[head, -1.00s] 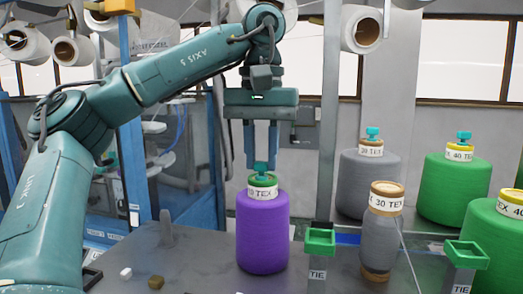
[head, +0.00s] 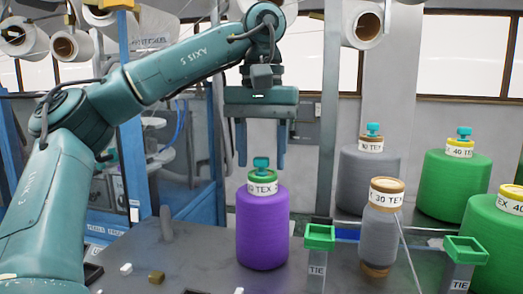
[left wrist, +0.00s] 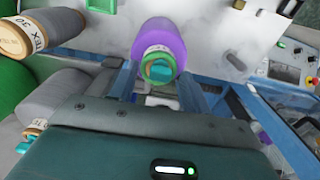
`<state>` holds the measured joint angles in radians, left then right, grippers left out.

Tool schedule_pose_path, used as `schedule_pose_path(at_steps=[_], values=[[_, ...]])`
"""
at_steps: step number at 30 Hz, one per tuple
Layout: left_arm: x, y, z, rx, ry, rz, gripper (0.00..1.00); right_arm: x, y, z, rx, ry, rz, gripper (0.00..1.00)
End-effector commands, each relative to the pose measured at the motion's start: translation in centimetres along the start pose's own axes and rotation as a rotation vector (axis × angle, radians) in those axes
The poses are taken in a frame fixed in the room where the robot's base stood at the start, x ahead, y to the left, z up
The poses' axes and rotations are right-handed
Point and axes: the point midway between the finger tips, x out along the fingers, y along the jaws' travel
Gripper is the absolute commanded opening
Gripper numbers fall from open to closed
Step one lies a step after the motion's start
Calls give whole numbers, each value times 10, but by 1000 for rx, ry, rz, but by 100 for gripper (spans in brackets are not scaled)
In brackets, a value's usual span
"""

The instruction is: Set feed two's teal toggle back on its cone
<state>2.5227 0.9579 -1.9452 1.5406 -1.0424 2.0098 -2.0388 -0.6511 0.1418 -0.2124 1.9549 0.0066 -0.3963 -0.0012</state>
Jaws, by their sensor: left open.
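A teal toggle (head: 261,163) sits upright on the green-ringed top of the purple cone (head: 263,230), whose label ends in "TEX". My left gripper (head: 261,157) is open just above the cone, with one blue finger on each side of the toggle and a gap to both. In the left wrist view the toggle (left wrist: 158,70) shows on the purple cone (left wrist: 158,38), between the spread fingers (left wrist: 160,82). No feed number is readable. My right gripper is not in view.
A grey cone (head: 368,185) and a green cone (head: 452,190) behind right also carry teal toggles. A narrow grey cone marked 30 TEX (head: 380,235) stands nearer, between two green-topped TIE posts (head: 319,238) (head: 465,250). Small blocks (head: 156,278) lie on the table front left.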

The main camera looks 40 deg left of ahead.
Motion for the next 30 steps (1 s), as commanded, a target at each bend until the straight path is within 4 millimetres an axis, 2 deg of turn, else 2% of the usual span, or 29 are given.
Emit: schedule_pose_path(at_steps=[8, 21, 30], values=[[-1, 0, 0, 0, 2, 1, 48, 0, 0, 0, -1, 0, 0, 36], [-60, 0, 1, -3, 4, -1, 48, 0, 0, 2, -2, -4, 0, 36], [-76, 0, 1, -1, 2, 1, 48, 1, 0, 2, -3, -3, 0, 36]])
